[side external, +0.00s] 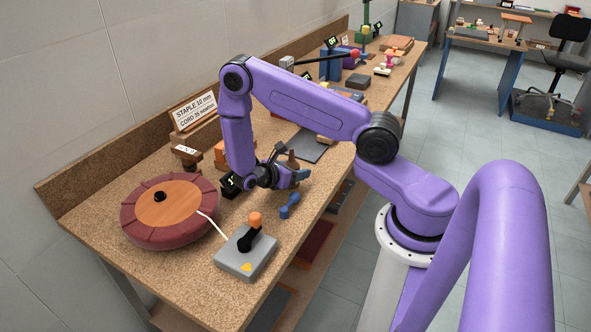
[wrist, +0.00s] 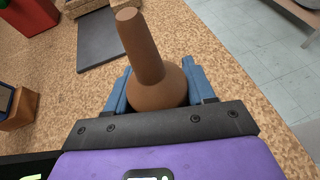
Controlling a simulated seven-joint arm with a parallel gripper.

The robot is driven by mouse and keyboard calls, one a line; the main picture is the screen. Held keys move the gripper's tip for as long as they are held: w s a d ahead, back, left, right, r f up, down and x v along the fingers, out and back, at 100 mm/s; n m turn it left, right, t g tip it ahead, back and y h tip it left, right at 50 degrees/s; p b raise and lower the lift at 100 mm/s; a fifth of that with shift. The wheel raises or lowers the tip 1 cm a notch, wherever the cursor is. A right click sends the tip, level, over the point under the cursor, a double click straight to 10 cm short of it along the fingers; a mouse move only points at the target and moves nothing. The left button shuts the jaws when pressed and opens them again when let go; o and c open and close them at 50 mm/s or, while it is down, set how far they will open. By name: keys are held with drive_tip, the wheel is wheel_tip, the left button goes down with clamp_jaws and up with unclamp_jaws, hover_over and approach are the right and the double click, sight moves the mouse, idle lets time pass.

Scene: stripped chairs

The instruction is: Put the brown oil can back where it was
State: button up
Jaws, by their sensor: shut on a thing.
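The brown oil can (wrist: 150,60), with a round body and a long spout, stands between the blue fingers of my gripper (wrist: 157,88) in the wrist view. My gripper is shut on the can's round body. In the side external view the can's brown spout (side external: 292,160) shows just above the fingers of my gripper (side external: 297,179), near the bench's front edge. The can's lower part is hidden, so I cannot tell whether it touches the bench.
A sign (side external: 193,111) stands behind. Orange-brown blocks (side external: 221,155) sit behind my gripper.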

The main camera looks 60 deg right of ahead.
drive_tip(key=o, duration=1.3)
drive_tip(key=shift+a+r, duration=0.1)
drive_tip(key=shift+r, duration=0.1)
drive_tip(key=v, duration=1.1)
drive_tip(key=shift+f, duration=0.1)
drive_tip(key=shift+w+a+r, duration=0.1)
drive_tip(key=shift+a+r, duration=0.25)
drive_tip(key=shift+a, duration=0.1)
drive_tip(key=s+a+r+m+t+y, duration=0.2)
drive_tip(key=s+a+r+t+y, duration=0.1)
drive_tip(key=s+a+r+y, duration=0.55)
drive_tip(key=s+r+y, duration=0.1)
drive_tip(key=s, duration=0.3)
drive_tip(key=s+a+r+y, duration=0.2)
drive_tip(key=s+r, duration=0.1)
drive_tip(key=s, duration=0.2)
drive_tip(key=s+a+r+y, duration=0.1)
drive_tip(key=s+r+y, duration=0.1)
drive_tip(key=s, duration=0.3)
drive_tip(key=shift+s+a+r+t, duration=0.25)
drive_tip(key=shift+s+r+t, duration=0.05)
drive_tip(key=shift+r, duration=0.2)
